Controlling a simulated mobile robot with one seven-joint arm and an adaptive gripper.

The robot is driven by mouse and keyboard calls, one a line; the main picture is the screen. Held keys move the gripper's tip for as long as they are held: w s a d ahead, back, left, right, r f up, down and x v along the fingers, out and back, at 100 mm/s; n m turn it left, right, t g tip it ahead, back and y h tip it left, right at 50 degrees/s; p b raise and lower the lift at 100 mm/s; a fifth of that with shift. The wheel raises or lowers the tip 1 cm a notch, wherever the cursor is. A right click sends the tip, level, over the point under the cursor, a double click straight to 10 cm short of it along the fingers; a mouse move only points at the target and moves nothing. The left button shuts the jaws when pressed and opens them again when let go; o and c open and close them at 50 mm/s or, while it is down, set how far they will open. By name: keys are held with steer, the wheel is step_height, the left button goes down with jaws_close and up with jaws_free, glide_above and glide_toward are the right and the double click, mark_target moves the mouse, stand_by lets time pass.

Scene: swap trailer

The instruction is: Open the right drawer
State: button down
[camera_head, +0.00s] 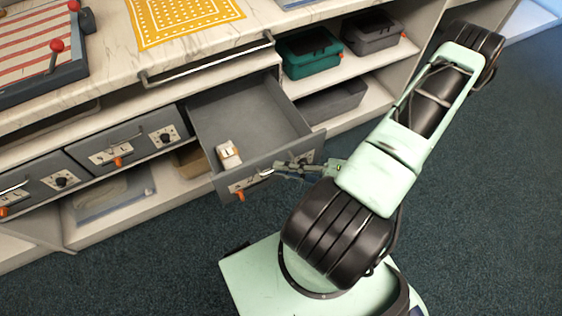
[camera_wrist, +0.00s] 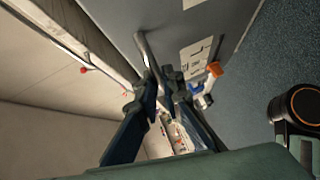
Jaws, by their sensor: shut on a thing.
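The right drawer (camera_head: 255,110) is grey and stands pulled out from under the marble counter in the head view, its inside showing. A small white box-like item (camera_head: 228,153) lies in its front left corner. The drawer front also shows in the wrist view (camera_wrist: 190,20), with a bar handle (camera_wrist: 146,50), a white label and an orange tab. My gripper (camera_head: 277,168) is at the drawer front, its fingers closed on the handle. In the wrist view the fingertips (camera_wrist: 160,84) meet at the lower end of the handle. The exact grip is partly hidden by the fingers.
Two more grey drawers, including the middle one (camera_head: 125,143), are shut to the left. A metal rail (camera_head: 205,62) runs along the counter edge. A teal case (camera_head: 310,52) and dark cases sit on shelves at right. Dark carpet (camera_head: 150,265) is clear in front.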

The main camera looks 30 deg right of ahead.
steer(key=c, duration=2.1)
jaws_free()
steer(key=shift+d, duration=0.1)
steer(key=v, duration=1.2)
steer(key=shift+f, duration=0.1)
